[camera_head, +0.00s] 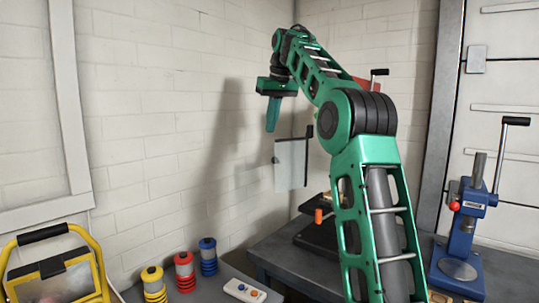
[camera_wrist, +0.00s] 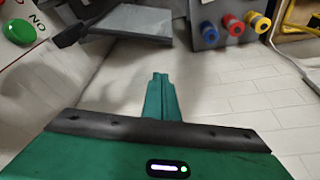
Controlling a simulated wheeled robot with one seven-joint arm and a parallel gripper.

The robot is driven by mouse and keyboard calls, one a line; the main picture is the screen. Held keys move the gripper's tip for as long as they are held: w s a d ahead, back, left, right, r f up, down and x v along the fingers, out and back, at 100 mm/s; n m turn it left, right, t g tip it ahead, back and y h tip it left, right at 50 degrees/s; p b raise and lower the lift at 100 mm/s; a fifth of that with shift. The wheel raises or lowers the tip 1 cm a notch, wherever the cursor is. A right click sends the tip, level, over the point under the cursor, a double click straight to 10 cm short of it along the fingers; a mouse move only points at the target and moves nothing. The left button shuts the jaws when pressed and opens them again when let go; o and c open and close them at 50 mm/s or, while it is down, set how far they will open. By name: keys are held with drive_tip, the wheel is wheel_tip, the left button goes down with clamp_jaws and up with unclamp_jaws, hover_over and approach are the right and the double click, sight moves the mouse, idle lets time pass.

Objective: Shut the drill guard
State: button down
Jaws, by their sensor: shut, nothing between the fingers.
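The drill guard (camera_head: 291,164) is a pale, see-through flat panel with a dark right edge. It hangs upright left of the drill press, standing out toward the wall. The drill press (camera_head: 367,83) is mostly hidden behind my arm; its red top and a black-knobbed lever show. My gripper (camera_head: 270,130) is shut and empty, fingers pointing down, above and left of the guard, apart from it in the picture. In the wrist view the shut fingers (camera_wrist: 160,76) point toward a grey plate, probably the guard, beside a green ON button (camera_wrist: 20,32).
A blue arbor press (camera_head: 463,235) stands at the right. Yellow, red and blue spools (camera_head: 184,272) and a white control box (camera_head: 244,290) are on the bench at lower left, near a yellow-framed lamp (camera_head: 60,275). The wall is close behind my gripper. Air left of the guard is clear.

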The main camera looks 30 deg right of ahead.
sight(289, 162)
wheel_tip(289, 162, down, 9)
drive_tip(key=shift+s+d+f, duration=0.2)
drive_tip(key=shift+s+d, duration=0.05)
drive_tip(key=shift+s, duration=0.05)
idle(0.6)
